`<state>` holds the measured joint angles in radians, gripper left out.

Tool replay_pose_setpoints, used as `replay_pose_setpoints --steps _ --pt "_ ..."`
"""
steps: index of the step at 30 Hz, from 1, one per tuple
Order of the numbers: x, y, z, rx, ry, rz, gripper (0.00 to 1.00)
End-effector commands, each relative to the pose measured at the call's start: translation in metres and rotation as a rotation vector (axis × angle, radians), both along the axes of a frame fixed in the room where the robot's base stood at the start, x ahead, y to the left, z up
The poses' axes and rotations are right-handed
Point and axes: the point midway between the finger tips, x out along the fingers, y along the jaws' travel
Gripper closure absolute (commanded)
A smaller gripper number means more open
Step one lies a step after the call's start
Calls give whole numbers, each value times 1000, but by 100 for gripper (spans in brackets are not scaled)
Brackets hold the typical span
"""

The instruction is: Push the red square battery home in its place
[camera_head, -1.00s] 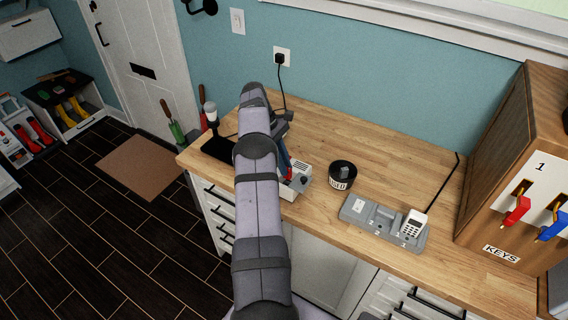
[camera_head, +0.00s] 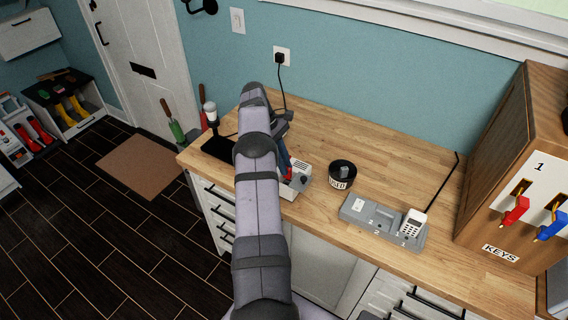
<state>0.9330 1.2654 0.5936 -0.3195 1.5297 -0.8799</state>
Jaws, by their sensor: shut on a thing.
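My gripper (camera_head: 284,163) is at the front left of the wooden counter, pointing down, partly hidden behind my own arm. A small strip of red (camera_head: 289,172) shows at its fingertips; it looks like the red square battery, and the jaws are shut on it. The fingertips are at a white and grey device (camera_head: 301,182) on the counter, where the battery's place seems to be. The battery's lower part and the slot are too small and covered to see, so I cannot tell how deep it sits.
A black cup labelled USED (camera_head: 342,176) stands right of the device. A grey charging dock (camera_head: 372,214) holds a white handset (camera_head: 413,222). A wooden key cabinet (camera_head: 505,165) stands at the right. A lamp (camera_head: 211,115) is behind my arm at left. The back middle of the counter (camera_head: 370,145) is clear.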

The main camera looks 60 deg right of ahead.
Motion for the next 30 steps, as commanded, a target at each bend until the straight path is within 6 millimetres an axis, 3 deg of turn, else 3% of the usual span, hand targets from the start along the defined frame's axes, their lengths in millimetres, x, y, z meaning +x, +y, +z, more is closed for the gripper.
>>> replay_pose_setpoints --steps 30 --pt "0 0 -19 0 0 0 100"
